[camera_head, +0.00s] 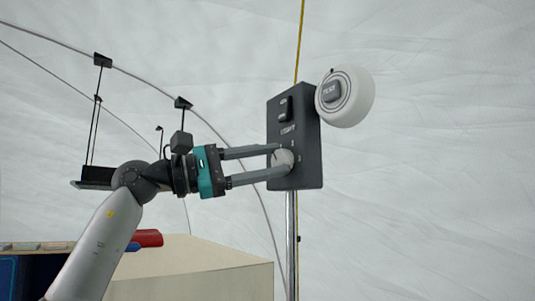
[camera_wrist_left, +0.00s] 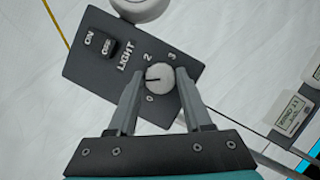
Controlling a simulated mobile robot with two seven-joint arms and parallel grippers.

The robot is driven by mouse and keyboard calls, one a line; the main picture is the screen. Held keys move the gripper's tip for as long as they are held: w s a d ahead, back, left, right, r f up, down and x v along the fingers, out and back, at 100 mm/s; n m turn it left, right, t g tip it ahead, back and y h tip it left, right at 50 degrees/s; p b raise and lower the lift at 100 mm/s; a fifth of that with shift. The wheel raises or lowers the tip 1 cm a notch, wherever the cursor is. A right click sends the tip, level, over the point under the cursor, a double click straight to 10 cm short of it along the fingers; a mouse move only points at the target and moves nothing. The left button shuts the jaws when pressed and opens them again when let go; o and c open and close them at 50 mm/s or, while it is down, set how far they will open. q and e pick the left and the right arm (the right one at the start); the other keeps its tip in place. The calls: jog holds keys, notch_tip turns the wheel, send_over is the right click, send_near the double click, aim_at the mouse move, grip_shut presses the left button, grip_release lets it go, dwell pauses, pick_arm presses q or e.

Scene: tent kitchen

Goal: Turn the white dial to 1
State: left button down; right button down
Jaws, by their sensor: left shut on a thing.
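The white dial (camera_head: 284,158) sits low on a dark panel (camera_head: 309,135) marked LIGHT, mounted on a pole. In the left wrist view the dial (camera_wrist_left: 161,78) is round, with a dark pointer line directed to the left, towards one finger. The numbers 2, 3 and 0 show around it; the 1 is not visible there. My left gripper (camera_head: 281,160) reaches in from the left and is shut on the dial, one finger on each side, as the left wrist view (camera_wrist_left: 159,75) also shows. My right gripper is not in view.
A black ON/OFF switch (camera_head: 285,109) is above the dial. A round white device with a grey button (camera_head: 331,91) is at the panel's upper right. The metal pole (camera_head: 291,225) runs below. A beige box-like surface (camera_head: 200,270) is at lower left.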

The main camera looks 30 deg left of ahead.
pick_arm(q)
jog(key=shift+m, duration=0.3)
jog(key=shift+c, duration=1.6)
grip_release()
jog(key=b+v, duration=0.5)
jog(key=v, duration=1)
jog(key=shift+a+r, duration=0.1)
jog(key=shift+a, duration=0.05)
